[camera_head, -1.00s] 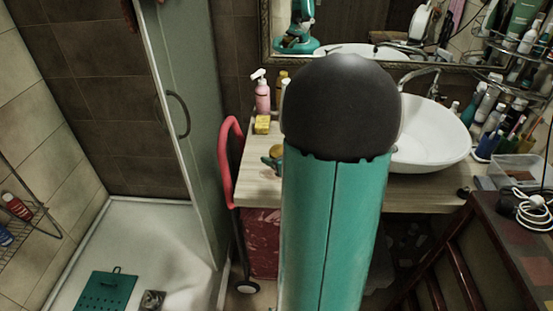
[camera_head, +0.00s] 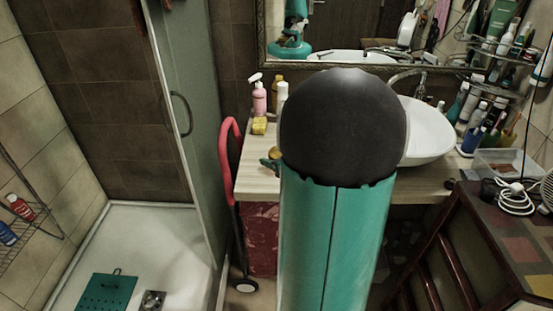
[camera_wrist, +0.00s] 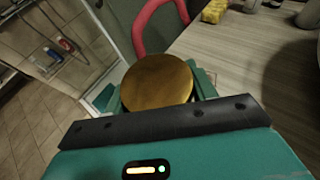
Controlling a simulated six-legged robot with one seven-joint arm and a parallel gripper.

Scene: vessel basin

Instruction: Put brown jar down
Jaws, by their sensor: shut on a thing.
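The brown jar (camera_wrist: 157,82) shows its round golden-brown lid in the wrist view. My gripper (camera_wrist: 158,90) is shut around it, with a teal finger on each side. The jar's body below the lid is hidden. The jar appears close to the front left edge of the wooden counter (camera_wrist: 225,45); I cannot tell whether it touches the surface. In the head view my gripper (camera_head: 271,163) shows only in part at the counter's left end, and my arm hides the rest.
A yellow sponge (camera_head: 259,125), a pink pump bottle (camera_head: 259,98) and a white bottle (camera_head: 282,93) stand at the counter's back left. The white basin (camera_head: 428,135) is to the right. A red-handled cart (camera_head: 226,160) stands at the counter's left edge.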

